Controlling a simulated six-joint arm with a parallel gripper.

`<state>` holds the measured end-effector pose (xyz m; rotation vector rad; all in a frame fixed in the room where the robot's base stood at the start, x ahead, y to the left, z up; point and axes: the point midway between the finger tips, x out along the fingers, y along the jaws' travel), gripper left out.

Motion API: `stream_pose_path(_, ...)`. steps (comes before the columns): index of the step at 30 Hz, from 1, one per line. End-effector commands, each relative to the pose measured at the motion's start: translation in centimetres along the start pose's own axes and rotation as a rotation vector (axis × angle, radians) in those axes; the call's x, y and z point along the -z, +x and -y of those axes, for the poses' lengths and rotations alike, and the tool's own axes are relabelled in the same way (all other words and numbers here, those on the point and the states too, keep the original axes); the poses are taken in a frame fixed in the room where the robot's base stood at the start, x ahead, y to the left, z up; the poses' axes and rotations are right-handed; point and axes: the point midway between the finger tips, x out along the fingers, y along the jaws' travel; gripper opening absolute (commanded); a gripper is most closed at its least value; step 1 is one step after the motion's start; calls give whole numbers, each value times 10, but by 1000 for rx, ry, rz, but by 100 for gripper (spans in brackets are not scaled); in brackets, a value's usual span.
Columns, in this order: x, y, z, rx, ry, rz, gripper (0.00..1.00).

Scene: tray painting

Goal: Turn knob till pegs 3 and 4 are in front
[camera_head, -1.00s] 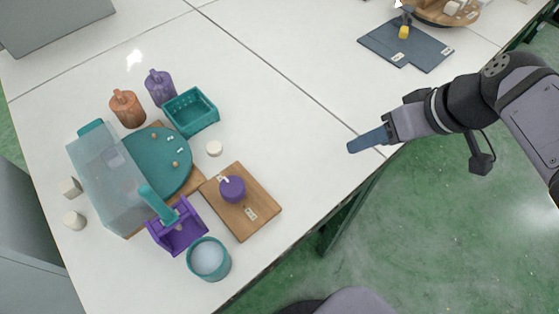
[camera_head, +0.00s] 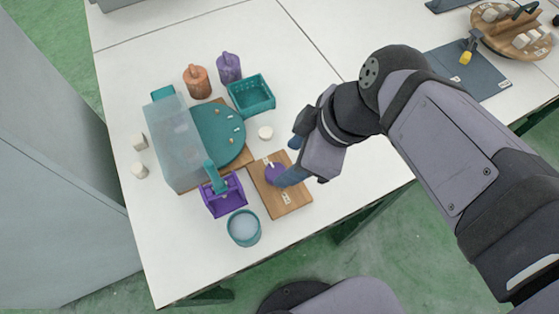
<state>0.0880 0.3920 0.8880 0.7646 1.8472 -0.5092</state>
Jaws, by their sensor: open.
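The purple knob (camera_head: 270,175) sits on a wooden board (camera_head: 290,202) with small white labels. My gripper (camera_head: 284,162) is over the right side of the board, its blue fingers reaching down to the left at the knob. One finger lies beside the knob and hides part of it; I cannot tell whether they touch. The jaws are open. The teal turntable (camera_head: 209,125) is partly covered by a translucent hood (camera_head: 173,142). A few small pegs (camera_head: 232,141) show on its uncovered right part; their numbers are too small to read.
A purple holder (camera_head: 224,197) and a teal cup (camera_head: 244,229) stand left of the board. A teal basket (camera_head: 250,95), an orange jar (camera_head: 197,81) and a purple jar (camera_head: 229,67) stand behind. A white cylinder (camera_head: 265,133) is near my gripper.

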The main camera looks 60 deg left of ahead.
Motion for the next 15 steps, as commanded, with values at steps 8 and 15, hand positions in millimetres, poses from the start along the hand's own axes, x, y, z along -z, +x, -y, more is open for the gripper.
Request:
stream_pose_path(8, -1, 37, 1, 4, 2, 3, 53)
stream_pose_path(15, -1, 59, 1, 2, 2, 1, 53)
